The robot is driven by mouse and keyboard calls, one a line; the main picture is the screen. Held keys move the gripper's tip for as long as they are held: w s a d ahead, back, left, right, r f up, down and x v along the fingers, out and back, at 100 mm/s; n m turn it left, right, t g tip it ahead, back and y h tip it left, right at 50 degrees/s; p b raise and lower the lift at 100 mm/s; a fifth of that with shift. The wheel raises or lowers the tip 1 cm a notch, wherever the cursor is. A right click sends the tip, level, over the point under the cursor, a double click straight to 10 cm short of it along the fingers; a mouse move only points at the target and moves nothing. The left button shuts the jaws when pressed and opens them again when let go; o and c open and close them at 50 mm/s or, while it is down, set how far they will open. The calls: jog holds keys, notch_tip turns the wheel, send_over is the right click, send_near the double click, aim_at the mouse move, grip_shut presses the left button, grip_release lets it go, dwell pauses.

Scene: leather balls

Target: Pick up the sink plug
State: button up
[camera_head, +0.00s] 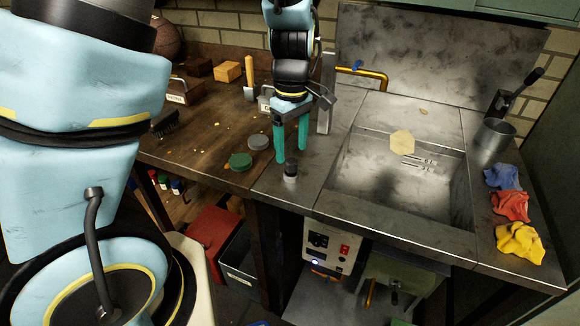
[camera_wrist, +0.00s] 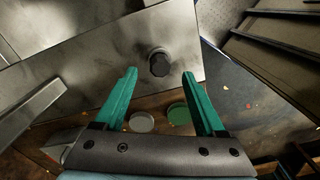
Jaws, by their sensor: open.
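The sink plug (camera_head: 290,170), a small dark knob on a grey base, stands upright on the metal counter left of the sink, near its front edge. In the wrist view the sink plug (camera_wrist: 160,63) lies centred between the fingertips and slightly beyond them. My gripper (camera_head: 292,151) points down with its two green fingers apart and empty, just above the plug. Its fingers also show in the wrist view (camera_wrist: 160,73). They do not close on the plug, and the exact height gap is hard to tell.
A green lid (camera_head: 241,161) and a grey lid (camera_head: 258,142) lie on the wooden bench left of the plug. The sink basin (camera_head: 372,190) is to the right, with a brass tap (camera_head: 365,74) behind. Blue, red and yellow cloths (camera_head: 519,242) lie beyond the basin.

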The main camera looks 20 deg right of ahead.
aim_at(292, 161)
jog(key=f+p, duration=0.1)
jog(key=f, duration=0.4)
jog(key=shift+s+f, duration=0.1)
jog(key=shift+s, duration=0.1)
grip_shut()
dwell(0.4)
